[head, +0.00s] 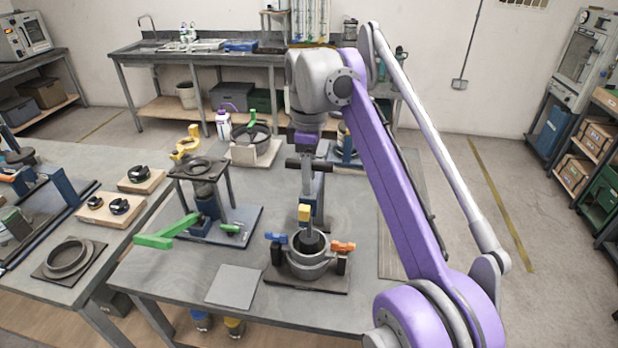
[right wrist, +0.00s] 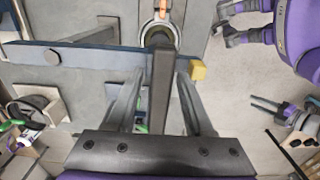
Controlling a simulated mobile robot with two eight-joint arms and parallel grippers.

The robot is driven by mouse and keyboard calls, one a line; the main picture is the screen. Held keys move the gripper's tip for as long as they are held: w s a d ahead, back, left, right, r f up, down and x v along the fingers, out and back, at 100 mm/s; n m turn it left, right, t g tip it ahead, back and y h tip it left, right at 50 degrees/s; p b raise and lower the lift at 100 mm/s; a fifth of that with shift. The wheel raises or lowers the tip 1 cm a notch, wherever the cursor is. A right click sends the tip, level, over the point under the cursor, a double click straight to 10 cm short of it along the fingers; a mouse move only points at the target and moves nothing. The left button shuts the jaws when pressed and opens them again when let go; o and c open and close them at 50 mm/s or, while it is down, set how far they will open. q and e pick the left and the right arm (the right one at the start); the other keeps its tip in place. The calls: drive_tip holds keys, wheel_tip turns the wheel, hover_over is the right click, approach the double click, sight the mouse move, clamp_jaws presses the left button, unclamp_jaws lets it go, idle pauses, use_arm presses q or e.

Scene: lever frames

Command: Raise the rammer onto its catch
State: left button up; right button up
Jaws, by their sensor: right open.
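The rammer (head: 309,241) is a dark cylinder standing in a round metal mould (head: 307,262) on a dark base plate. Above it a blue lever (right wrist: 85,56) with a yellow end block (head: 305,212) runs from back to front; the yellow end also shows in the right wrist view (right wrist: 198,70). The mould's rim shows beyond the lever in that view. I cannot make out the catch. My left gripper is not in the head view.
Orange (head: 343,247) and blue (head: 276,237) clamp handles flank the mould. A second stand with a green handle (head: 165,232) is to the left. A bare grey plate (head: 233,286) lies at the front. Wooden blocks with black parts (head: 142,180) lie further left.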

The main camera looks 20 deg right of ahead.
clamp_jaws()
idle(1.4)
